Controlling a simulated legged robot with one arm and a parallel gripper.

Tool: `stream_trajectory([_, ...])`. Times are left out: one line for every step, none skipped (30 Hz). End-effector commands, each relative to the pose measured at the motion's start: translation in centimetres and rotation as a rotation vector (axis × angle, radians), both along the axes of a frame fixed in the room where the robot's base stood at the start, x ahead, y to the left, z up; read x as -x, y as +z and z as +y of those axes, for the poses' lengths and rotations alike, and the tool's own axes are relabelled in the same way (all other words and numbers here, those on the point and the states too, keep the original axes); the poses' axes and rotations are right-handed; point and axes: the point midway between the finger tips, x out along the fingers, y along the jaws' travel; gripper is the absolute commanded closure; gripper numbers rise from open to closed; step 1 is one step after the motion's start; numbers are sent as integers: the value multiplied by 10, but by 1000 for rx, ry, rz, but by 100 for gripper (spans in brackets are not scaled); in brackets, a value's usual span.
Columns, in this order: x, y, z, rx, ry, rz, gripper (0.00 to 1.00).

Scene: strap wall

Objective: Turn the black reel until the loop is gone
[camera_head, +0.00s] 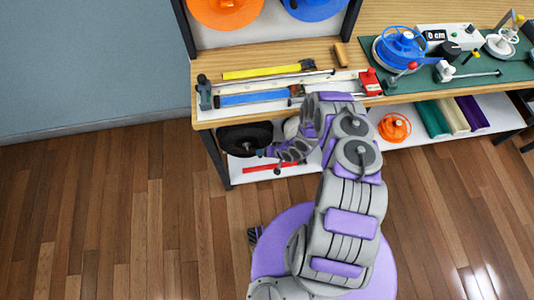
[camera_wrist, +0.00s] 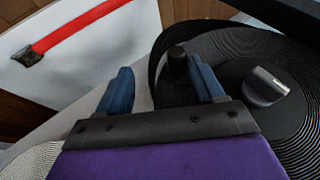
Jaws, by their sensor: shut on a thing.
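The black reel (camera_head: 240,140) is on the white lower shelf, under the left end of the bench. In the wrist view it fills the right side, with ribbed turns of black strap and a grey-black tab (camera_wrist: 265,87) on its face. A loose black band, the loop (camera_wrist: 157,58), bows out at the reel's left edge, apart from the wound turns. My gripper (camera_head: 265,153) is at the reel's right side. In the wrist view its blue fingers (camera_wrist: 160,88) straddle a short black knob (camera_wrist: 178,62) on the reel, which sits close against the right finger.
A red strap (camera_head: 275,168) lies on the lower shelf (camera_head: 250,177) in front of the reel. An orange reel (camera_head: 394,127) sits further right. Yellow (camera_head: 262,71) and blue (camera_head: 253,98) straps lie on the bench above. The bench leg (camera_head: 217,160) stands just left of the reel.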

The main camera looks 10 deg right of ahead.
Motion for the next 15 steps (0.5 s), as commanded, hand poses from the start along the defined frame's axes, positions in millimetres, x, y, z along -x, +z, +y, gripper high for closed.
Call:
stream_trajectory([3, -3, -4, 5, -7, 10, 52])
stream_trajectory([3, -3, -4, 4, -7, 10, 52])
stream_trajectory([3, -3, -4, 4, -7, 9, 52])
stream_trajectory([3, -3, -4, 4, -7, 9, 52])
stream_trajectory([3, -2, -5, 3, -7, 9, 52])
stream_trajectory([3, -2, -5, 3, -7, 9, 52])
stream_trajectory([3, 0, -6, 3, -7, 9, 52])
stream_trajectory([3, 1, -6, 3, -7, 9, 52])
stream_trajectory([4, 4, -8, 4, -8, 8, 52])
stream_trajectory([5, 6, -9, 5, -7, 7, 52])
stream_trajectory([6, 9, -11, 5, -7, 7, 52])
stream_trajectory([8, 14, -13, 6, -8, 7, 52])
stream_trajectory([9, 18, -15, 6, -8, 7, 52])
stream_trajectory([12, 22, -17, 6, -7, 8, 52])
stream_trajectory([16, 27, -20, 6, -7, 10, 52])
